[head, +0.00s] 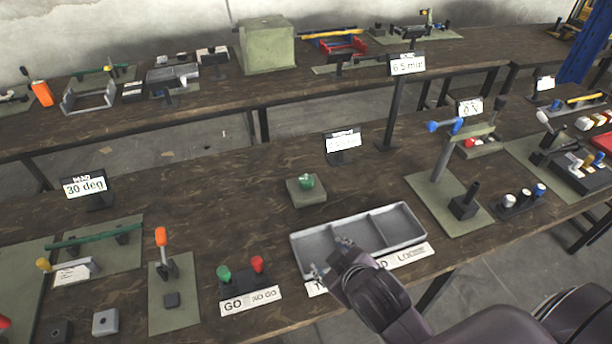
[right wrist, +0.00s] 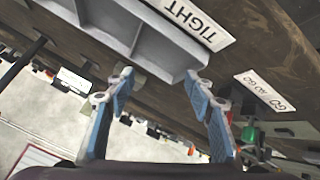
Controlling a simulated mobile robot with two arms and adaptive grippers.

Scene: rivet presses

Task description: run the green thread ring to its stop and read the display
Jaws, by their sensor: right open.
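A small green piece (head: 306,181) sits on a grey-green block (head: 307,195) in the middle of the bench; I cannot tell for sure that it is the thread ring. A small display (head: 343,140) stands behind it, its reading too blurred to make out. A green-topped piece (head: 224,274) and a red-topped one (head: 257,264) stand in the GO / NO GO holder. My right gripper (head: 330,257) is open and empty over the near left part of the grey tray; its spread blue fingers show in the right wrist view (right wrist: 158,82). My left gripper is out of view.
The grey three-compartment tray (head: 408,219) has labels along its front, one reading TIGHT (right wrist: 190,18). A press (head: 445,160) with a blue handle stands to the right. An orange-handled clamp (head: 161,238) is at left.

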